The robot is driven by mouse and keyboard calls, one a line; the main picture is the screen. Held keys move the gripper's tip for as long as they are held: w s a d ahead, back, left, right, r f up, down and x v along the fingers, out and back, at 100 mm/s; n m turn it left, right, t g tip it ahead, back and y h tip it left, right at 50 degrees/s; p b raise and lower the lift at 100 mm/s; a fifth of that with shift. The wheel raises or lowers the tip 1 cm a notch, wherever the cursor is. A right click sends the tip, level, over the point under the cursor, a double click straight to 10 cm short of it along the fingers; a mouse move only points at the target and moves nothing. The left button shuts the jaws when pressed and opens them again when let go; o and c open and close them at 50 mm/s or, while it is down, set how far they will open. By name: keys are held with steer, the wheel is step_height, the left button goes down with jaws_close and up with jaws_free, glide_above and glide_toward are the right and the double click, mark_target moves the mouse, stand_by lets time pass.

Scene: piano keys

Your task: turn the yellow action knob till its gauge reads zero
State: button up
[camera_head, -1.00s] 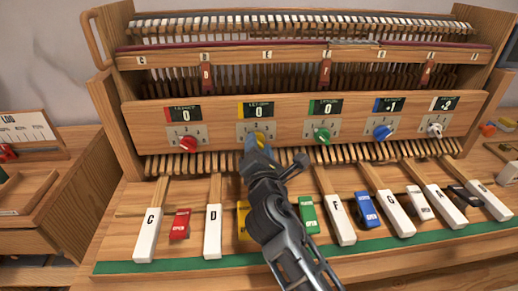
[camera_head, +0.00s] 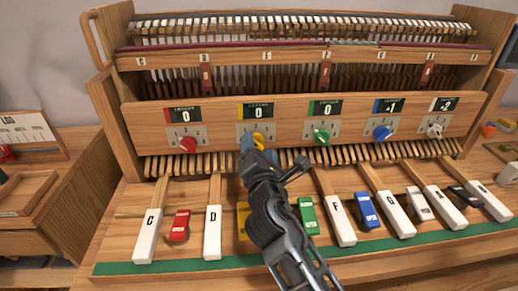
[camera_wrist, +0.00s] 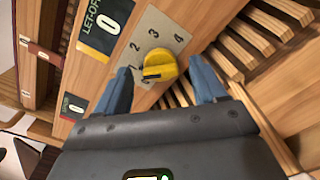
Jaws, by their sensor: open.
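The yellow knob (camera_head: 258,139) sits on a numbered plate in the front panel, second from the left. In the wrist view the knob (camera_wrist: 159,66) stands between and just beyond my fingertips, with its dark pointer mark toward the low end of the numbers. Its gauge (camera_head: 258,110), labelled LET-OFF in the wrist view (camera_wrist: 103,24), reads 0. My gripper (camera_head: 248,146) is at the knob, its blue fingers open, one on each side; in the wrist view my gripper (camera_wrist: 163,85) shows a gap around the knob. The arm hides part of the plate in the head view.
Lettered white keys (camera_head: 148,234) and coloured blocks lie below, under my arm.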

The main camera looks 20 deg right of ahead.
steer(key=v, duration=0.7)
steer(key=shift+s+b, duration=0.15)
steer(key=shift+b, duration=0.25)
